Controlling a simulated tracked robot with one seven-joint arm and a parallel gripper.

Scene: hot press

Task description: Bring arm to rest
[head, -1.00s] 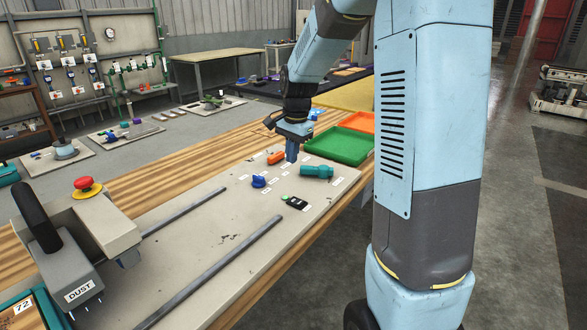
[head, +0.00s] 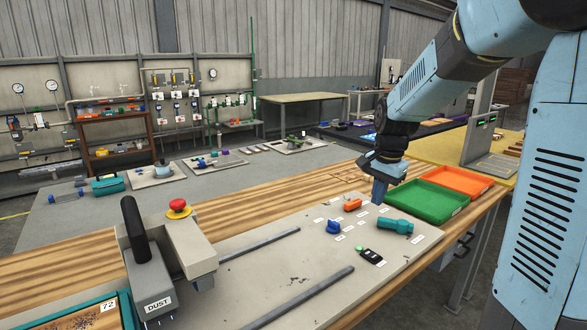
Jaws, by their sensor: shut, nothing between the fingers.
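My gripper (head: 379,190) points down at the end of my blue arm, over the far edge of the grey plate (head: 290,263) on the wooden bench. Its fingers look shut with nothing between them. It is just right of an orange item (head: 353,205) and left of the green tray (head: 425,200). A teal cylinder (head: 394,226) lies in front of it, and a blue knob (head: 333,227) stands to the left. I cannot tell how high the fingertips are above the plate.
An orange tray (head: 458,179) is beside the green one. Two grey rails run along the plate. A small black device (head: 370,256) lies near the plate's front edge.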

